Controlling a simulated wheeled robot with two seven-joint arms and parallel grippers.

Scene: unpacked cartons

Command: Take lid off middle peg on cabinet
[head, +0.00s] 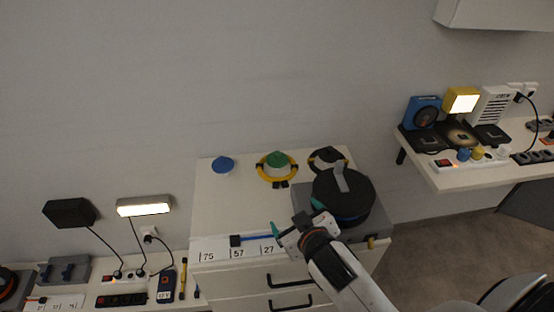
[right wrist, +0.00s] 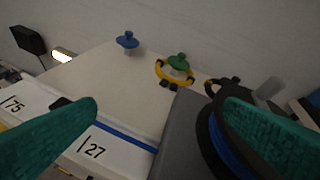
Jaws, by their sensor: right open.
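The cabinet (head: 230,205) has a row of three pegs at its back. The middle peg carries a green lid (head: 277,160), with a yellow ring (head: 261,171) around it lower down. In the right wrist view the green lid (right wrist: 178,62) and yellow ring (right wrist: 161,72) show ahead, beyond the fingers. The peg itself is mostly hidden. My right gripper (head: 296,217) is open and empty over the cabinet's front, short of the middle peg; its teal fingers (right wrist: 163,112) stand wide apart in the wrist view. My left gripper is not in view.
A blue lid (head: 223,164) is on the left peg, and a dark ring (head: 328,160) is at the right peg. A large round black object (head: 352,205) sits on a grey box (head: 303,197) at the cabinet's right. The cabinet top's left and middle are mostly clear.

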